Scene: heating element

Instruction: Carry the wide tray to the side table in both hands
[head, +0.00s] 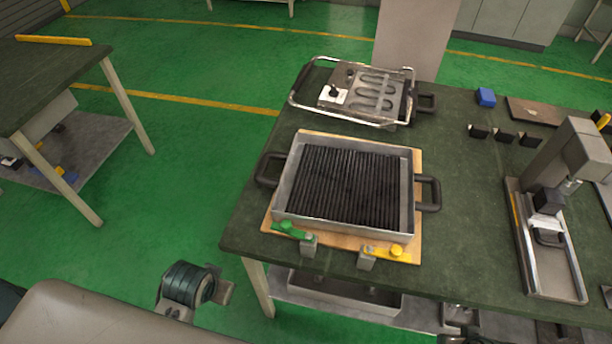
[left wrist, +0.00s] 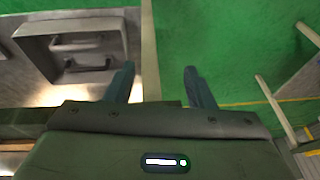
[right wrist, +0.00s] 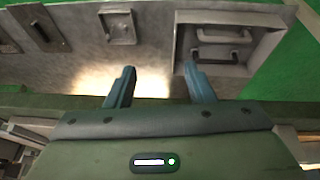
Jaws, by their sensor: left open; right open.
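The wide tray (head: 284,190) is a shallow metal pan with a black ribbed inside and a black handle at each end. It lies flat on a wooden board (head: 268,222) on the dark green workbench in the head view. A dark-topped table (head: 50,75) stands apart at the left and may be the side table; its visible top is largely bare. My left gripper (left wrist: 160,82) is open and empty in the left wrist view. My right gripper (right wrist: 158,84) is open and empty in the right wrist view.
A wire-framed heater unit (head: 365,92) lies behind the tray. A green-handled clamp (head: 292,231) and a yellow-handled clamp (head: 388,251) are at the board's front edge. A press-like stand (head: 545,225) is on the right. Open green floor (head: 180,170) separates the tables.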

